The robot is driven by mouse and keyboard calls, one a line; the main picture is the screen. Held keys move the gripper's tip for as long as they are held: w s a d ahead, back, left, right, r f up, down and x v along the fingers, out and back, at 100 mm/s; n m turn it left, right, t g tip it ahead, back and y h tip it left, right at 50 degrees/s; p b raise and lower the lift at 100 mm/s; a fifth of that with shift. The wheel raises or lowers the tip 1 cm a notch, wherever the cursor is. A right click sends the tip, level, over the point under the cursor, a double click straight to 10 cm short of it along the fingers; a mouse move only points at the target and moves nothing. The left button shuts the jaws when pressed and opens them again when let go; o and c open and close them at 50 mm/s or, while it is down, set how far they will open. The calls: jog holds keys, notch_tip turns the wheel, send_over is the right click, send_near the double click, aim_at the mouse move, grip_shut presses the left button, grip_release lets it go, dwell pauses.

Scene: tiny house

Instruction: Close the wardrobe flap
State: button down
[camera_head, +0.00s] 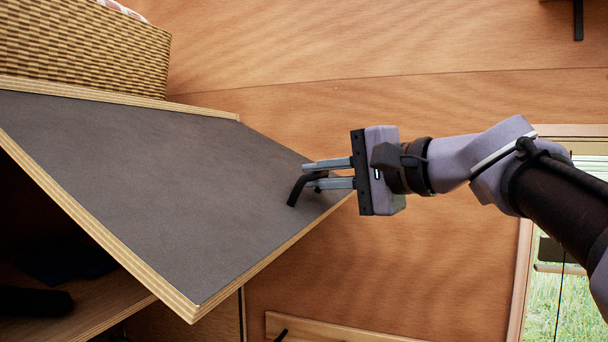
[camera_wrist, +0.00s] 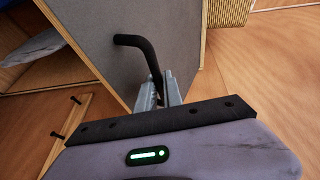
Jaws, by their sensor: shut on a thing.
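The wardrobe flap (camera_head: 170,180) is a grey panel with light plywood edges. It stands open and tilted, with the dark wardrobe interior (camera_head: 60,262) showing beneath it at the lower left. A black bent handle (camera_head: 299,188) sits near the flap's far right edge. My gripper (camera_head: 322,174) reaches in from the right and its fingers are shut on the handle. In the wrist view the flap (camera_wrist: 192,45) fills the upper middle. The black handle (camera_wrist: 135,41) rises from between my fingertips (camera_wrist: 160,92), which hide its lower part.
A woven basket (camera_head: 85,45) stands on the top at the upper left, behind the flap. A wooden wall (camera_head: 400,90) lies behind my arm. A window (camera_head: 565,290) is at the right. A wooden front with a small black handle (camera_head: 281,334) is below.

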jog(key=shift+f+b, duration=0.35)
jog(key=shift+b, duration=0.25)
jog(key=w+a+f+m+t+y+b, duration=0.15)
jog(key=a+f+b, duration=0.5)
jog(key=b, duration=0.75)
jog(key=w+a+f+m+t+y+b, duration=0.1)
jog(key=w+a+f+t+y+b, duration=0.15)
jog(key=f+b, duration=1)
jog(key=w+a+f+b, duration=0.2)
jog(key=w+a+b, duration=0.1)
jog(key=a, duration=0.6)
jog(key=w+a+f+t+b, duration=0.1)
jog(key=w+a+b, duration=0.3)
jog(key=a, duration=0.5)
jog(key=shift+w+a+f+m+b, duration=0.25)
jog(key=shift+f+m+b, duration=0.2)
jog(key=shift+b, duration=0.35)
jog(key=shift+a, duration=0.1)
